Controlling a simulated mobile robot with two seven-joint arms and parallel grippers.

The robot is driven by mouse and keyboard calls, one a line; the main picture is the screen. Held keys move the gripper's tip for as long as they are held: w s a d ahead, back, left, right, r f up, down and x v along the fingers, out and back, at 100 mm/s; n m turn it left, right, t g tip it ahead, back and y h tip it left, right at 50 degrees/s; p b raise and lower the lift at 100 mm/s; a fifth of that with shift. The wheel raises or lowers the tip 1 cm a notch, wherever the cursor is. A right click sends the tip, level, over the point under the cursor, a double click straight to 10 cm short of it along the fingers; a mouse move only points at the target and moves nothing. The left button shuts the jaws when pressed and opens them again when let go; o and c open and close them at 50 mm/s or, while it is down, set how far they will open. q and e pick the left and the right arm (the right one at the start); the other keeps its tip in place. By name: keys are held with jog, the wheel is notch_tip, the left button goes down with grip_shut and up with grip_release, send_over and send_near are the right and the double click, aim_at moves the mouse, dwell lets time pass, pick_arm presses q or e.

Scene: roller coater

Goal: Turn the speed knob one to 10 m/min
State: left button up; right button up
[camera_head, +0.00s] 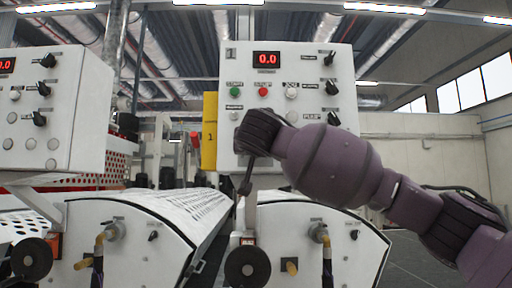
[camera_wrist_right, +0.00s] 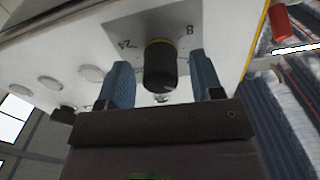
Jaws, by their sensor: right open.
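A white control panel numbered 1 (camera_head: 292,60) has a red display (camera_head: 266,58) reading 0.0. My right gripper (camera_head: 256,136) is in front of its lower left part and hides what is behind it. In the right wrist view a black round knob (camera_wrist_right: 160,68) stands on a grey scale plate (camera_wrist_right: 120,28) with the numbers 8 and 24 visible. The open blue fingers of my right gripper (camera_wrist_right: 162,80) are on either side of the knob, with visible gaps. The knob's pointer cannot be made out. My left gripper is not in view.
Three black selector knobs (camera_head: 331,88) line the panel's right side. A green button (camera_head: 234,91) and a red button (camera_head: 263,92) sit under the display. A yellow plate (camera_head: 209,132) is at the panel's left edge. A second panel (camera_head: 58,110) stands at the left.

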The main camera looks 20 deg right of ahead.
jog(key=c, duration=0.9)
jog(key=shift+n+p, duration=0.55)
jog(key=shift+n, duration=0.05)
jog(key=shift+n+p, duration=0.6)
jog(key=shift+n, duration=0.1)
jog(key=shift+n+p, duration=0.9)
jog(key=shift+n, duration=0.7)
